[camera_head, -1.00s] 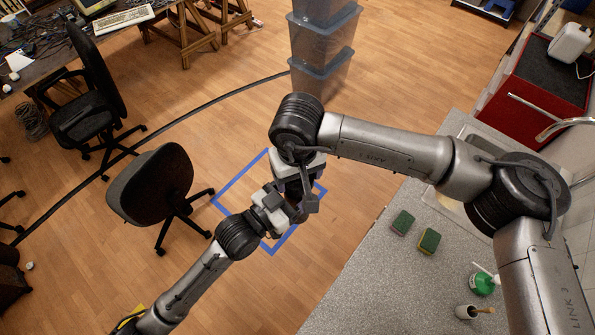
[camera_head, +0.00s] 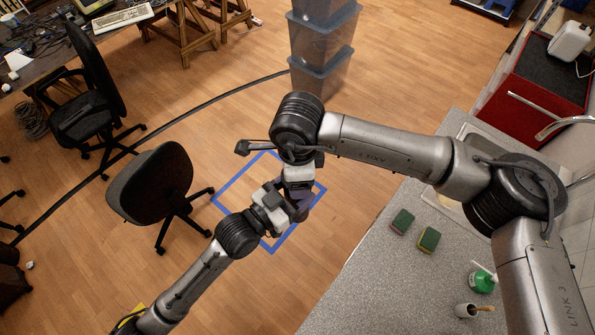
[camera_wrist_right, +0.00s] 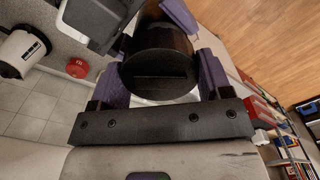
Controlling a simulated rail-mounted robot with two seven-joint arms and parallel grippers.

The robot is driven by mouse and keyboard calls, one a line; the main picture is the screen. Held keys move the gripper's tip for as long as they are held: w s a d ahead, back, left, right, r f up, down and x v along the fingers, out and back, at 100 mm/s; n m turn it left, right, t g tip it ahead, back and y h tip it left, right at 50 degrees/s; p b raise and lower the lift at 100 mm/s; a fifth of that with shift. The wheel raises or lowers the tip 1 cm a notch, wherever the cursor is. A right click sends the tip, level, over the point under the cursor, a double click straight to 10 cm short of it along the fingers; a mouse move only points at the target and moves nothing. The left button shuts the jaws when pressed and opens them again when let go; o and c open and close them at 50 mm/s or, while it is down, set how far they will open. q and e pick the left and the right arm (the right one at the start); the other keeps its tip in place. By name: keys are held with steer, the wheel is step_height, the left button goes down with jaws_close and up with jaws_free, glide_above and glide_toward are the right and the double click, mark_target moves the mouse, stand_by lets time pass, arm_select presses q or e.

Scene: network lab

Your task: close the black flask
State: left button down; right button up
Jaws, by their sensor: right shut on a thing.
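My right gripper (camera_wrist_right: 160,85) is shut on a black round part with a flat end, which looks like the lid (camera_wrist_right: 160,72) of the black flask. The darker cylinder of the black flask (camera_wrist_right: 165,35) continues straight behind it in the right wrist view. I cannot make out a seam or gap between them. My left gripper (camera_head: 289,202) is just below the right gripper in the head view, and its fingers lie on both sides of the cylinder in the wrist view. The flask is almost wholly hidden by the grippers in the head view.
The grippers are above open floor with a blue taped square (camera_head: 230,187). A grey counter (camera_head: 377,275) with sponges (camera_head: 429,239) and a green bottle (camera_head: 483,281) is on the right. An office chair (camera_head: 150,185) stands left. Stacked plastic bins (camera_head: 322,50) stand behind.

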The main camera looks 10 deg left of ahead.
steer(key=m, duration=1.5)
steer(key=shift+m, duration=0.3)
steer(key=m, duration=1.1)
steer(key=shift+a+m, duration=0.1)
steer(key=shift+m, duration=0.2)
steer(key=m, duration=0.4)
steer(key=shift+m, duration=0.4)
steer(key=o, duration=1)
steer(key=shift+c, duration=0.2)
